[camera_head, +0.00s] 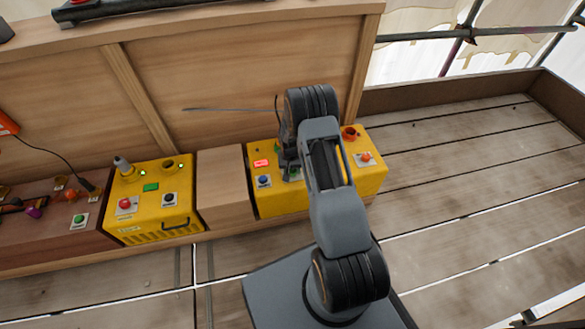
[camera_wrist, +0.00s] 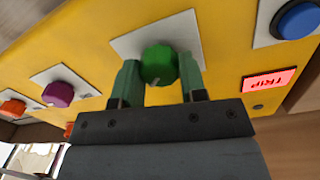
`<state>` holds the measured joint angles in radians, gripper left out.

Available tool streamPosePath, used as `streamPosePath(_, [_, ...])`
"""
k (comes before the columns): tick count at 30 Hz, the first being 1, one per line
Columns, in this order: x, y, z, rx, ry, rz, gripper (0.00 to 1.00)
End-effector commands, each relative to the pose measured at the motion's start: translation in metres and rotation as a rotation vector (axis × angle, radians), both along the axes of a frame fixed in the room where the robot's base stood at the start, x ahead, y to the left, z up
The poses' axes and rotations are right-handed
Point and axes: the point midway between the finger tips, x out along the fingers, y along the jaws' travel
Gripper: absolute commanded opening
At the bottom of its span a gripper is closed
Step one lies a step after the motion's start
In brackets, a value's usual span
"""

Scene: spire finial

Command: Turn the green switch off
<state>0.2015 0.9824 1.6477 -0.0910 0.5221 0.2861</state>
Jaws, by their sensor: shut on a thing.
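The green switch (camera_wrist: 158,64) is a round knob on a white plate on the front of a yellow box (camera_head: 290,203). In the wrist view my gripper (camera_wrist: 160,72) has its two green fingers on either side of the knob, shut on it. In the head view my arm reaches down to the box, and the gripper and the green switch are largely hidden behind the wrist. The knob's pointer direction cannot be read.
Beside the green switch are a blue button (camera_wrist: 297,19), a lit red TRIP sign (camera_wrist: 269,80) and a purple knob (camera_wrist: 58,94). A second yellow box (camera_head: 150,215) stands to the left, past a wooden block (camera_head: 222,185). The plank floor at right is clear.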

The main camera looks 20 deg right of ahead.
Motion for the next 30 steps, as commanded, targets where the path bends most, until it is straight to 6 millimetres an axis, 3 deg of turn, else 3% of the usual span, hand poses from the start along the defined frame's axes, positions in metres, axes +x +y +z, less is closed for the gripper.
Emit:
streamPosePath(18, [-0.0020, -0.0005, 0.0004, 0.001, 0.004, 0.567, 0.15])
streamPosePath(30, [-0.0023, -0.0004, 0.0001, 0.002, 0.005, 0.814, 0.15])
